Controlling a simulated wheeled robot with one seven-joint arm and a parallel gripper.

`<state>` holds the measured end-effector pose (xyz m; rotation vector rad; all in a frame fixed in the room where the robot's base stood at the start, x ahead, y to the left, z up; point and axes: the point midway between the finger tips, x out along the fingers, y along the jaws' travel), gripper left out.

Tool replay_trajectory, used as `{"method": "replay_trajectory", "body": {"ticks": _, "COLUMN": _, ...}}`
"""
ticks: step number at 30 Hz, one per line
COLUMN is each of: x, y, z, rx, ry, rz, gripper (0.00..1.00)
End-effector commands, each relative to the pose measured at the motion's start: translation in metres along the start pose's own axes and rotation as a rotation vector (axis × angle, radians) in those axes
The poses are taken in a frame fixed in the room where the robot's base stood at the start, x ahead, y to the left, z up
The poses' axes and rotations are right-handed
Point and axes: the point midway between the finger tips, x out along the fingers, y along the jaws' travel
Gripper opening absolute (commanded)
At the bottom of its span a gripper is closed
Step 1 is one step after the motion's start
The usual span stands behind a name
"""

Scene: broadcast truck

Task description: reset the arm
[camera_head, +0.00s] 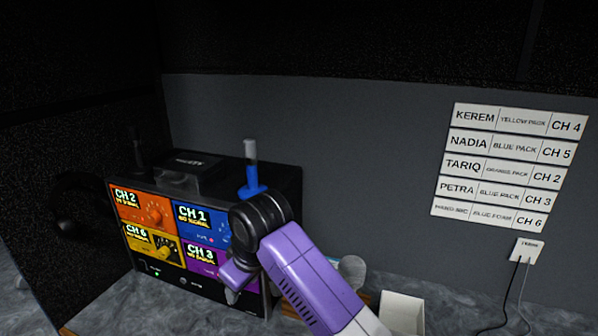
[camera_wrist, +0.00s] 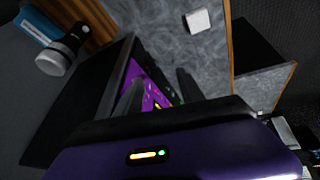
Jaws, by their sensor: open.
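My arm (camera_head: 300,275) reaches up from the bottom of the head view, purple with a black joint. It bends down in front of the channel unit (camera_head: 148,268), a black box with orange, blue, yellow and purple panels. My gripper (camera_wrist: 158,92) shows in the wrist view with its two dark fingers apart and nothing seen between them. The unit's purple panel (camera_wrist: 152,92) lies close beyond the fingers; I cannot tell whether they touch it. In the head view the arm covers part of the blue and purple panels, and the fingertips are hard to make out.
A blue-based antenna (camera_head: 251,175) stands on the unit. A white open box (camera_head: 402,312) and a rounded grey thing (camera_head: 352,270) sit right of my arm. Name strips (camera_head: 508,160) hang on the wall above a cabled socket plate (camera_head: 527,251). Grey worktop (camera_head: 110,300) shows at front left.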

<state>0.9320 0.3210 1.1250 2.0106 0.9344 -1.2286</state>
Motion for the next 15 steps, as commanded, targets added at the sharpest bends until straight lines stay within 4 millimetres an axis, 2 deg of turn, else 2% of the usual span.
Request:
{"method": "replay_trajectory", "body": {"ticks": 3, "x": 0.008, "y": -0.007, "z": -0.022, "rx": 0.036, "ry": 0.187, "rz": 0.021, "gripper": 0.46}}
{"method": "replay_trajectory", "body": {"ticks": 7, "x": 0.014, "y": -0.016, "z": -0.034, "rx": 0.102, "ry": 0.397, "rz": 0.035, "gripper": 0.46}}
{"method": "replay_trajectory", "body": {"ticks": 11, "x": 0.017, "y": -0.024, "z": -0.028, "rx": 0.187, "ry": 0.581, "rz": 0.052, "gripper": 0.46}}
{"method": "replay_trajectory", "body": {"ticks": 15, "x": 0.014, "y": -0.028, "z": -0.004, "rx": 0.289, "ry": 0.750, "rz": 0.083, "gripper": 0.46}}
